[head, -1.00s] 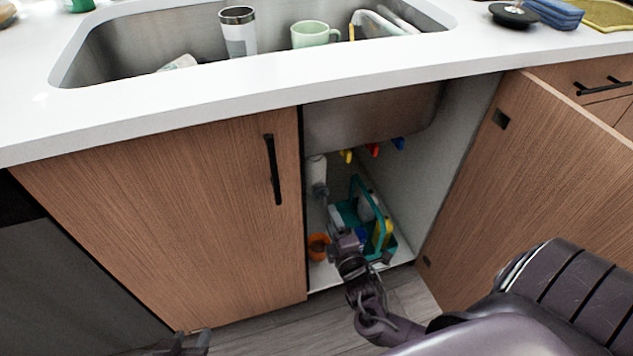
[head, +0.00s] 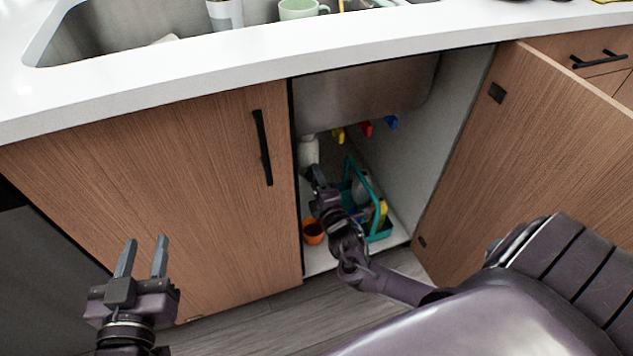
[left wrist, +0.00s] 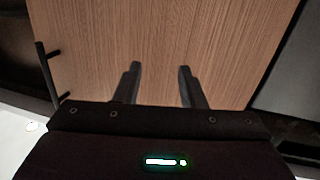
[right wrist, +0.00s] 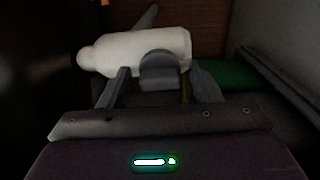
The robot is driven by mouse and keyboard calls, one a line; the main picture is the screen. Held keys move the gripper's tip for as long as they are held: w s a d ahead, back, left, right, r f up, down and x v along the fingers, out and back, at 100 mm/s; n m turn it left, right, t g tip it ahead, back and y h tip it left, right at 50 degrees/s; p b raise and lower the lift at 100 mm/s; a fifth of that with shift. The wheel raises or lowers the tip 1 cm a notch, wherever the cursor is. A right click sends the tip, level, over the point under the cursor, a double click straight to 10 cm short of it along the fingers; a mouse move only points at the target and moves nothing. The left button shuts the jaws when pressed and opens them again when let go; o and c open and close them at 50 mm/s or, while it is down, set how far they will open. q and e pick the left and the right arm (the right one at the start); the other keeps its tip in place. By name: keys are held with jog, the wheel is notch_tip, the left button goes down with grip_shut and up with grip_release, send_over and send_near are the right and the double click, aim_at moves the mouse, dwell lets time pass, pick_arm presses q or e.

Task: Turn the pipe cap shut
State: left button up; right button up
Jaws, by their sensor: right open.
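A white pipe (head: 309,150) hangs under the sink in the open cabinet and lies across the right wrist view (right wrist: 130,50). A grey, rounded piece (right wrist: 158,66), apparently the pipe cap, sticks out from its side. My right gripper (head: 315,178) is inside the cabinet just below the pipe. In the right wrist view its open fingers (right wrist: 160,84) stand on either side of the grey piece; I cannot tell whether they touch it. My left gripper (head: 146,250) is open and empty in front of the closed left door, which also fills the left wrist view.
A teal caddy (head: 371,182) with bottles stands right of my right arm, and an orange cup (head: 313,233) sits on the cabinet floor. Yellow, red and blue handles (head: 365,127) hang behind. The closed left door (head: 190,210) and open right door (head: 525,150) flank the opening.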

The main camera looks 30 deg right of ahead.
pick_arm(q)
jog(key=shift+w+r+t, duration=0.1)
jog(key=shift+r+t, duration=0.3)
jog(key=shift+r, duration=0.25)
pick_arm(e)
jog(key=shift+w, duration=0.25)
